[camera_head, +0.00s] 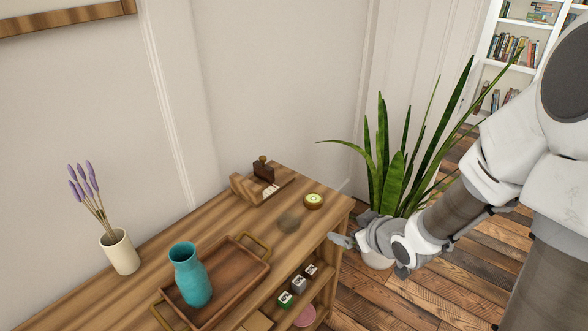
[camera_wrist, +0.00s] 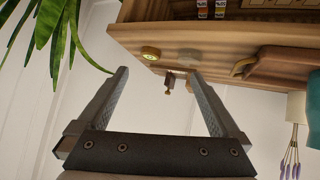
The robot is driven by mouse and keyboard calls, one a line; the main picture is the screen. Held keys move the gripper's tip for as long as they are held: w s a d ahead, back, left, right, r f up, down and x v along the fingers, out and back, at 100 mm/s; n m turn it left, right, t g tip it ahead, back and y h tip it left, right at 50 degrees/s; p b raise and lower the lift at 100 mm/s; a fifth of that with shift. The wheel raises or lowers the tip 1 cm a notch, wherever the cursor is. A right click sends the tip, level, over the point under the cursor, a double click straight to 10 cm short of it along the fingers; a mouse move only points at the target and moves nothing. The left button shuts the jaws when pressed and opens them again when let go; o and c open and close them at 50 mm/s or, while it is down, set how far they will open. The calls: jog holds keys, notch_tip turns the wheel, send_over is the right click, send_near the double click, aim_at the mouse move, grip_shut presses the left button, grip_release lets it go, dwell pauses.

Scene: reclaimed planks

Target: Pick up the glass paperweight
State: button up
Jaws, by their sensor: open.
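The glass paperweight (camera_head: 289,221) looks like a small see-through dome on the wooden cabinet top, between the tray and a small round dish with a green top. It shows faintly in the wrist view (camera_wrist: 190,54), which is upside down. My gripper (camera_head: 338,241) is beside the right end of the cabinet, to the right of the paperweight and apart from it. In the wrist view the two fingers (camera_wrist: 160,73) are spread wide with nothing between them.
The green-topped dish (camera_head: 313,201) sits near the cabinet's right end. A wooden tray (camera_head: 238,286) holds a teal vase (camera_head: 190,276). A wooden block piece (camera_head: 262,185) stands behind, and a cream vase (camera_head: 120,252) at left. A leafy plant (camera_head: 392,185) stands behind my arm.

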jog(key=a+f+y+b, duration=0.2)
jog(key=a+f+y, duration=0.1)
jog(key=f+y, duration=0.1)
jog(key=t+b, duration=0.1)
jog(key=b, duration=0.2)
send_near(290, 220)
jog(key=w, duration=0.1)
jog(key=w+a+f, duration=0.1)
jog(key=w, duration=0.1)
jog(key=shift+a+f+n, duration=0.3)
jog(key=shift+a+n, duration=0.1)
jog(key=b+x, duration=0.1)
jog(key=x, duration=0.3)
jog(key=shift+a+f, duration=0.15)
jog(key=shift+f, duration=0.05)
jog(key=shift+w+a+f, duration=0.15)
jog(key=shift+w+a, duration=0.15)
jog(key=shift+w, duration=0.05)
jog(key=c, duration=1.3)
jog(key=shift+y, duration=0.3)
jog(key=shift+c, duration=0.6)
